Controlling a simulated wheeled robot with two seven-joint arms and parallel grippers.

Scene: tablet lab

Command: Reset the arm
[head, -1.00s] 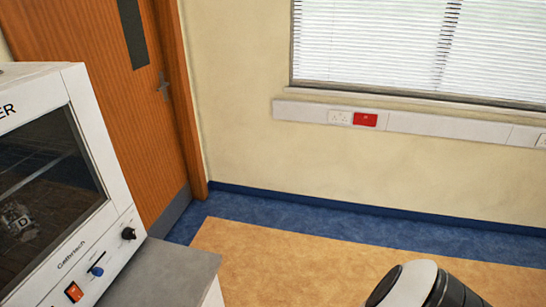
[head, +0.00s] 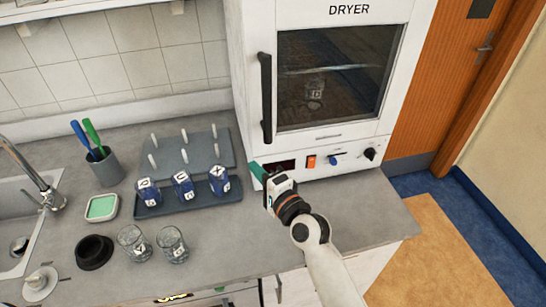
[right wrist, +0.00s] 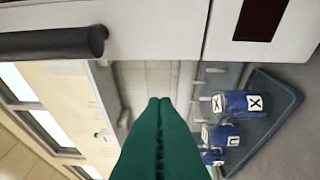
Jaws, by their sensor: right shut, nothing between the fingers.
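My right arm reaches in from the lower right in the head view. Its right gripper (head: 257,172) has green fingers and hangs over the worktop, just in front of the dryer's lower left corner. In the right wrist view the green fingers (right wrist: 160,102) are pressed together with nothing between them. My left gripper is out of view.
The dryer (head: 385,145) stands close behind the gripper, door shut, a labelled glass item inside. A grey tray (head: 150,211) holds blue labelled containers. Two glass beakers (head: 172,243), a black bowl (head: 94,252) and a pen cup (head: 107,171) stand further left.

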